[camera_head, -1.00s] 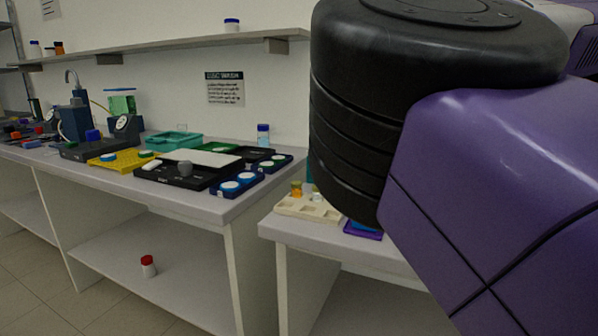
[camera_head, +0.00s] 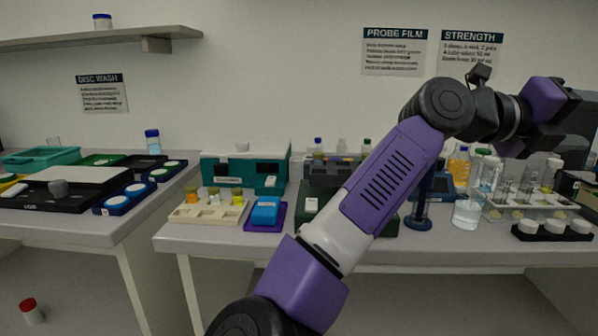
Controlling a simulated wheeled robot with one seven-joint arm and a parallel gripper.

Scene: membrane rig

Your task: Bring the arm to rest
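My purple and black arm (camera_head: 385,180) rises from the bottom centre and bends at an elbow, then reaches to the right above the right-hand bench. Its wrist end is at the upper right, in front of the wall. My gripper's fingers cannot be made out clearly there, so whether they are open or shut does not show. I see nothing clearly held at that end.
The right bench (camera_head: 200,238) carries a cream tray (camera_head: 205,212), a blue box (camera_head: 265,210), a teal case (camera_head: 245,172), and glassware including a beaker (camera_head: 466,213) beneath the arm. The left bench (camera_head: 90,228) holds trays.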

